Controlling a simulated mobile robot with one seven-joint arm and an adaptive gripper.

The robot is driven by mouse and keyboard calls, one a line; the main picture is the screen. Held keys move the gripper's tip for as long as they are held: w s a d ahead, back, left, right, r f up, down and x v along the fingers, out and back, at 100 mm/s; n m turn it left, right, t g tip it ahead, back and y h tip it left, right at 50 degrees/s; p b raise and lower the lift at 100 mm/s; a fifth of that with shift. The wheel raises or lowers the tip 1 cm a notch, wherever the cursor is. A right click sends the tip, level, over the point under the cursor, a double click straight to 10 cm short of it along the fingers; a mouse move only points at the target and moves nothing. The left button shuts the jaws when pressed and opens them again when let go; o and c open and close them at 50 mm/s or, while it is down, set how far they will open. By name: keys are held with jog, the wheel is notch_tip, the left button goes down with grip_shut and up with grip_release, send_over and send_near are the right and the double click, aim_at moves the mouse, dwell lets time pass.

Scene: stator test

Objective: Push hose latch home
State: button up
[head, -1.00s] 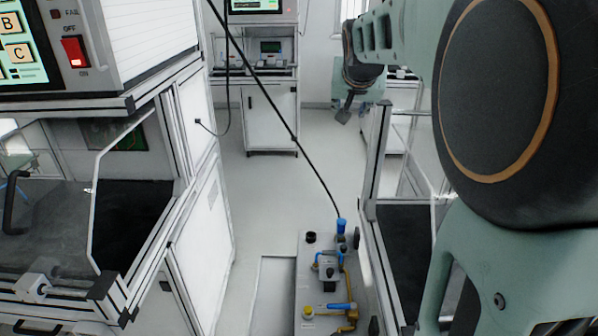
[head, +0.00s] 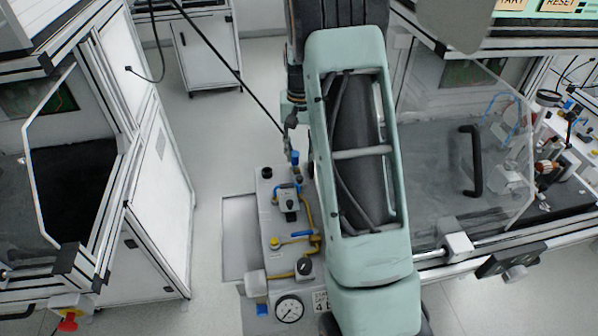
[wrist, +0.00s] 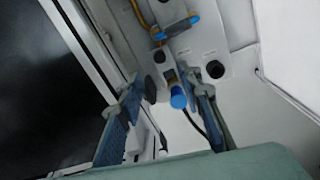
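A black hose (head: 228,67) runs down from the upper left to a blue connector (head: 295,158) at the back of a grey pump unit (head: 255,205). In the wrist view the blue cylindrical connector (wrist: 178,97) lies between the two fingers, with the dark hose trailing from it. My gripper (head: 290,122) is just above and behind the connector in the head view. In the wrist view my gripper (wrist: 168,88) is open, with a gap visible on both sides of the connector. I cannot make out a separate latch or how far it is seated.
The unit carries yellow pipes, a blue-handled valve (head: 292,235), black knobs and a gauge (head: 289,309). Aluminium-framed enclosures stand to the left (head: 85,170) and right (head: 440,120). Floor is clear between the unit and the left cabinet.

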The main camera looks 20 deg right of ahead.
aim_at(300, 177)
notch_tip(300, 177, down, 9)
jog(key=shift+r, duration=0.15)
grip_shut()
dwell(0.4)
jog(key=shift+w, duration=0.1)
